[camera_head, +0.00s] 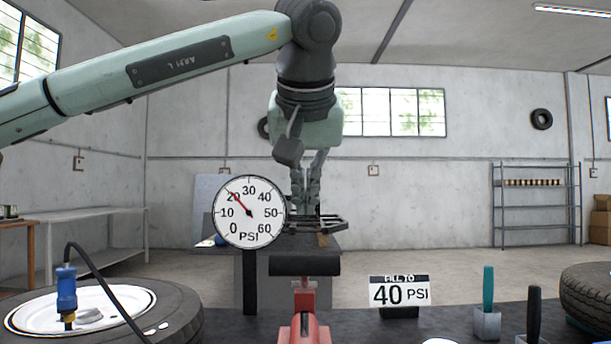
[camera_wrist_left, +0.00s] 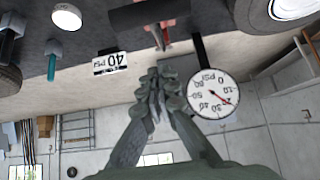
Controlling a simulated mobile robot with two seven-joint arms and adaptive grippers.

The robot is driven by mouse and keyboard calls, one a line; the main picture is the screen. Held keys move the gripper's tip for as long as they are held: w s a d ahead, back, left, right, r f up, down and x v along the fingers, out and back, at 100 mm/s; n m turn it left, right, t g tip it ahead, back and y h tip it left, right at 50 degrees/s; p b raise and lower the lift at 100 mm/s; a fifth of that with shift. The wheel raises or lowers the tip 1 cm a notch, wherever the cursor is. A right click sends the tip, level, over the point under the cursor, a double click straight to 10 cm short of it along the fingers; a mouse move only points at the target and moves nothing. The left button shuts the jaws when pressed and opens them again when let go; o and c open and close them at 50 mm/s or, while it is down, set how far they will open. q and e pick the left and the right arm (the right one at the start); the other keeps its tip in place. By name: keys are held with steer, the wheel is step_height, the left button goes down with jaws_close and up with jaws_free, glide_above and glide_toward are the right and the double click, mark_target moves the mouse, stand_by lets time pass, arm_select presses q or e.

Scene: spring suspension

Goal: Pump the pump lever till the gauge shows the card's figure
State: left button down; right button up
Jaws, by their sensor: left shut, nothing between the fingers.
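The pump lever has a black crossbar handle (camera_head: 304,263) on a red body (camera_head: 304,315) at the lower middle of the head view. The handle also shows at the top of the wrist view (camera_wrist_left: 160,12). The round white gauge (camera_head: 249,212) stands left of it, its red needle at about 20 PSI; it also shows in the wrist view (camera_wrist_left: 212,95). The card (camera_head: 400,291) reads "FILL TO 40 PSI" and stands right of the handle. My left gripper (camera_head: 305,208) is shut and empty, pointing down above the handle in the picture, with a visible gap. My right gripper is out of view.
A tyre with a white rim (camera_head: 150,300) lies at lower left, with a blue fitting (camera_head: 66,291) and black hose. Green (camera_head: 488,290) and black-handled (camera_head: 534,312) tools stand at the right, near another tyre (camera_head: 590,295). The gauge post (camera_head: 249,285) is close left of the lever.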

arm_select(q)
steer(key=x, duration=0.3)
steer(key=shift+w+f, duration=0.1)
steer(key=shift+f, duration=0.2)
steer(key=shift+s+f, duration=0.85)
steer(key=shift+f, duration=0.1)
steer(key=shift+s+f, duration=0.3)
steer(key=shift+f, duration=0.2)
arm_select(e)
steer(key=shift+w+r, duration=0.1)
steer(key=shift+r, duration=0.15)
